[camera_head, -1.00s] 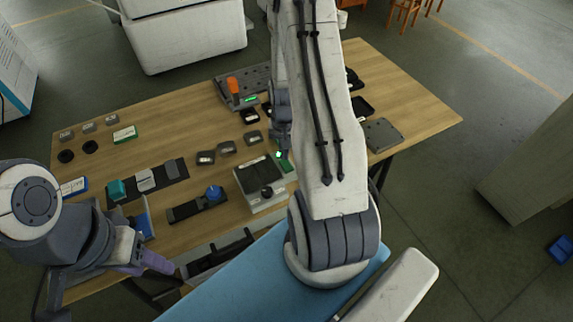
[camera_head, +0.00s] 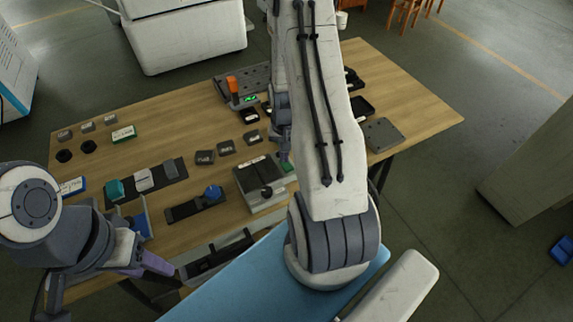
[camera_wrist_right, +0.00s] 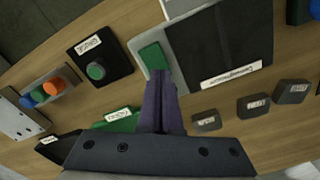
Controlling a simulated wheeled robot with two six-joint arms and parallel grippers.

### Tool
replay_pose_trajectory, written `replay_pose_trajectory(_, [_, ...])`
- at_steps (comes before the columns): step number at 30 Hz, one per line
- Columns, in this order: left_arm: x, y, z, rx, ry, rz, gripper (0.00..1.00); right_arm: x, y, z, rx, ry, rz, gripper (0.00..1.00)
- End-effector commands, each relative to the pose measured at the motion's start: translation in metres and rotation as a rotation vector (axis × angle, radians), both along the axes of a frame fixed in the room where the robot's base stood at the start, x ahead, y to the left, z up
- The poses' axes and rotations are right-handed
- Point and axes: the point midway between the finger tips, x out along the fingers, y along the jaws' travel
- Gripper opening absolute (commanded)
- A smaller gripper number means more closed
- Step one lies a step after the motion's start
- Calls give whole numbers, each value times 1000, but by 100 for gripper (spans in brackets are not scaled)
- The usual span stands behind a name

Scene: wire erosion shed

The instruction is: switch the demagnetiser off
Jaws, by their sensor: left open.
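The demagnetiser (camera_head: 245,181) is a pale box with a dark top plate and a dark round knob, near the table's front edge. In the right wrist view its dark plate (camera_wrist_right: 222,45) carries a label, and a green switch (camera_wrist_right: 153,56) sits beside the plate. My right gripper (camera_wrist_right: 162,76) has its purple fingers together, nothing between them, with the tips at the near end of the green switch. Whether they touch cannot be told. In the head view the right gripper (camera_head: 285,152) is partly hidden by its arm. My left gripper (camera_head: 150,262) is open at the front left.
A black box with a green button (camera_wrist_right: 96,71) and a panel with coloured buttons (camera_wrist_right: 50,88) stand left in the wrist view. Several small dark blocks (camera_head: 226,148) lie behind the demagnetiser. A blue-knobbed fixture (camera_head: 213,193) is left of it.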

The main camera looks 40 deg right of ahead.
Motion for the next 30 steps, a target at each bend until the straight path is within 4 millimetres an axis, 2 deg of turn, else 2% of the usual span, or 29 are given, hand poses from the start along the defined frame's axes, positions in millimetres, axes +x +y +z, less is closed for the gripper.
replay_pose_trajectory(8, [0,0,5,0,0,0,50,-1,0,4,1,2,0,0])
replay_pose_trajectory(30, [0,0,56,0,0,1,50,-1,0,64,1,1,0,0])
